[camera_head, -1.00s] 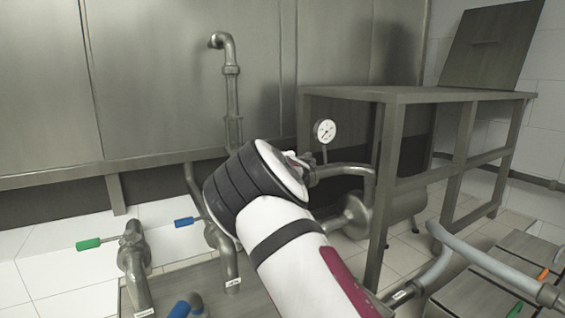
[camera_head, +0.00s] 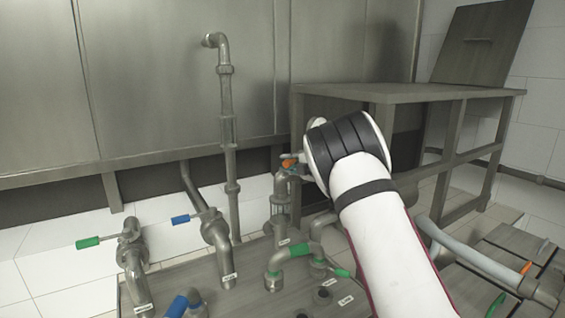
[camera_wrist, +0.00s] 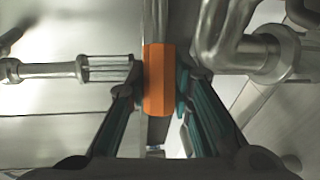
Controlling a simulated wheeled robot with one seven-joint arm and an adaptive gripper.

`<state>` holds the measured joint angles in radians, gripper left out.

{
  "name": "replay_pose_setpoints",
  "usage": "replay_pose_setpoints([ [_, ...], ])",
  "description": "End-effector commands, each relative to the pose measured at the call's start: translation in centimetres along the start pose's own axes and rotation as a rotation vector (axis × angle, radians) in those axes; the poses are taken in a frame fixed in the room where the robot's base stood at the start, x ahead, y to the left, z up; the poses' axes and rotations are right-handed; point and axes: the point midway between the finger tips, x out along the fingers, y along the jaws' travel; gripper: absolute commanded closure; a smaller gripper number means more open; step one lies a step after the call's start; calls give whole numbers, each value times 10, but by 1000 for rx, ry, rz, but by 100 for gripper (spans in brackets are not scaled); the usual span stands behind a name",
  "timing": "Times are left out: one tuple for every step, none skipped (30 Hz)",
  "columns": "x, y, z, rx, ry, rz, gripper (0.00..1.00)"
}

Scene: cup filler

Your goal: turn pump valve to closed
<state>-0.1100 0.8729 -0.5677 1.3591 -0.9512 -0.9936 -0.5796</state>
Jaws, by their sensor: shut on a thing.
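The orange valve handle (camera_wrist: 158,80) is between the two dark fingers of my gripper (camera_wrist: 160,92) in the wrist view. The fingers are shut on it, one on each side. In the head view a bit of orange handle (camera_head: 288,162) shows at the top of a short upright pipe valve (camera_head: 281,190). My white and black arm reaches in from the lower right and hides most of my gripper there. I cannot read which valve is the pump valve, as the labels are too small.
A green-handled valve (camera_head: 128,243) and a blue-handled valve (camera_head: 205,220) stand to the left. Another blue handle (camera_head: 177,306) is at the front. A green-banded pipe (camera_head: 290,253) stands in front of the orange handle. A metal frame table (camera_head: 400,92) is behind my arm.

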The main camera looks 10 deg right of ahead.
Motion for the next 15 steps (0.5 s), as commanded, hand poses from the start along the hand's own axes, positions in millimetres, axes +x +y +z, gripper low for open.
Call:
replay_pose_setpoints([
  [-3,-2,5,-8,31,4,100],
  [-5,-3,6,-11,50,5,100],
  [-7,-3,6,-15,75,7,100],
  [-8,-4,7,-19,94,9,100],
  [-10,-4,8,-23,110,10,100],
  [-12,-5,9,-26,130,11,100],
  [-13,-5,9,-29,145,12,100],
  [-14,-5,10,-31,157,13,100],
  [-15,-5,10,-34,174,14,100],
  [-16,-6,10,-36,184,15,100],
  [-17,-6,11,-38,193,15,100],
  [-18,-6,11,-40,204,16,100],
  [-18,-6,12,-41,211,16,100],
  [-19,-6,12,-41,216,17,100],
  [-20,-6,12,-42,223,16,100],
])
